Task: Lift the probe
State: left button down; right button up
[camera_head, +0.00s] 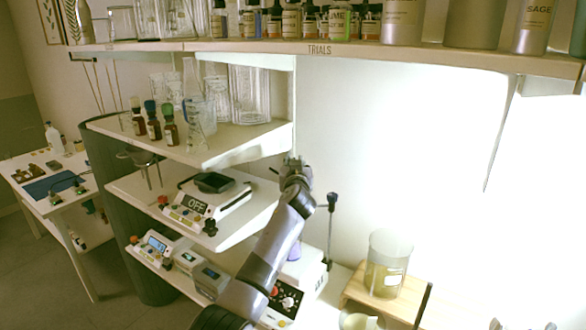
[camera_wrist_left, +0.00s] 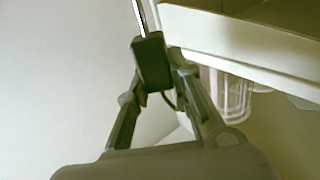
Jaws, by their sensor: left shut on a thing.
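The probe shows in the left wrist view as a black block-shaped handle (camera_wrist_left: 150,62) with a thin metal rod (camera_wrist_left: 138,15) running from it to the top edge. A dark cable curves below the handle. My left gripper (camera_wrist_left: 155,80) is shut on the black handle, one finger on each side. In the head view my left gripper (camera_head: 296,166) is in front of the white wall, beside the right edge of the shelves; the probe is too small or hidden there to make out. My right gripper is not in view.
A white shelf (camera_head: 225,150) holding glassware and dropper bottles is just left of my gripper. A scale (camera_head: 205,203) sits on the shelf below. Overhead is a long shelf (camera_head: 320,47) of bottles. A beaker (camera_head: 388,262) stands on a wooden stand at right. A black-knobbed rod (camera_head: 332,200) stands close by.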

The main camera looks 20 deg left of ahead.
pick_arm(q)
jog(key=shift+r, duration=0.35)
jog(key=c, duration=1.7)
grip_release()
jog(key=shift+o, duration=1.4)
jog(key=shift+f, duration=0.15)
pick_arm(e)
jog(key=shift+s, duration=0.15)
pick_arm(q)
jog(key=v, duration=1.2)
